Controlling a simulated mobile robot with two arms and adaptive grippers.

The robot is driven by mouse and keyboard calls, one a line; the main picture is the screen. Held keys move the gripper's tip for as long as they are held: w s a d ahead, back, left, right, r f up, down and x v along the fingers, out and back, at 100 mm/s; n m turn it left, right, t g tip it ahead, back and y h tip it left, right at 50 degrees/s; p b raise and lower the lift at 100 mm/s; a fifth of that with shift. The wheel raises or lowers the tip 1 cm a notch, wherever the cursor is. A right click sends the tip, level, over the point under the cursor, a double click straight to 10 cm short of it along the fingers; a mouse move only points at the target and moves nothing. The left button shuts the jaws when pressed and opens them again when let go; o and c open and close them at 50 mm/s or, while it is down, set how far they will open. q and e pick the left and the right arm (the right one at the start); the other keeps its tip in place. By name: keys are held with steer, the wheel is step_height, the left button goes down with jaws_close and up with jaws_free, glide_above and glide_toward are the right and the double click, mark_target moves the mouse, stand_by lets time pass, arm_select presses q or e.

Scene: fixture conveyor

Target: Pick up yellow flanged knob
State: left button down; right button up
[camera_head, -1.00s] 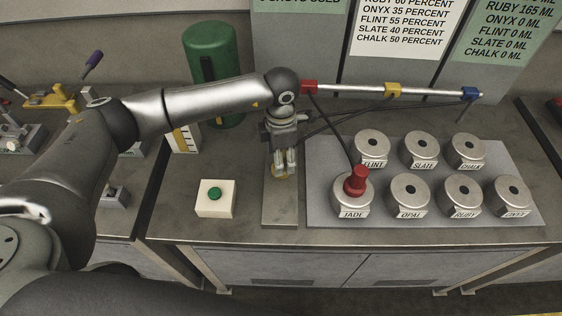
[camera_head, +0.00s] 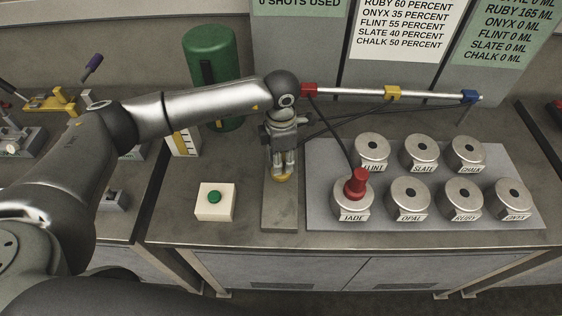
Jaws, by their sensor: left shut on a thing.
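The yellow flanged knob (camera_head: 283,178) shows as a small yellow piece at the tips of my left gripper (camera_head: 284,166), over the grey strip (camera_head: 281,212) on the bench. My left gripper points down and is shut on the knob. Its fingers hide most of the knob, and I cannot tell whether its base still touches the strip. My right gripper is not in view.
A white box with a green button (camera_head: 214,202) stands left of the strip. To the right, a plate (camera_head: 430,216) holds several labelled round pots, JADE with a red knob (camera_head: 356,184). A rail with coloured blocks (camera_head: 393,93) and a green cylinder (camera_head: 212,62) stand behind.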

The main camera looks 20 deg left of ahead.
arm_select(q)
steer(key=shift+r+b, duration=0.45)
steer(key=shift+r, duration=0.05)
steer(key=s+d+r+b, duration=0.5)
steer(key=s+d+r, duration=0.2)
steer(key=s+r, duration=0.5)
steer(key=shift+b, duration=0.4)
steer(key=shift+f, duration=0.1)
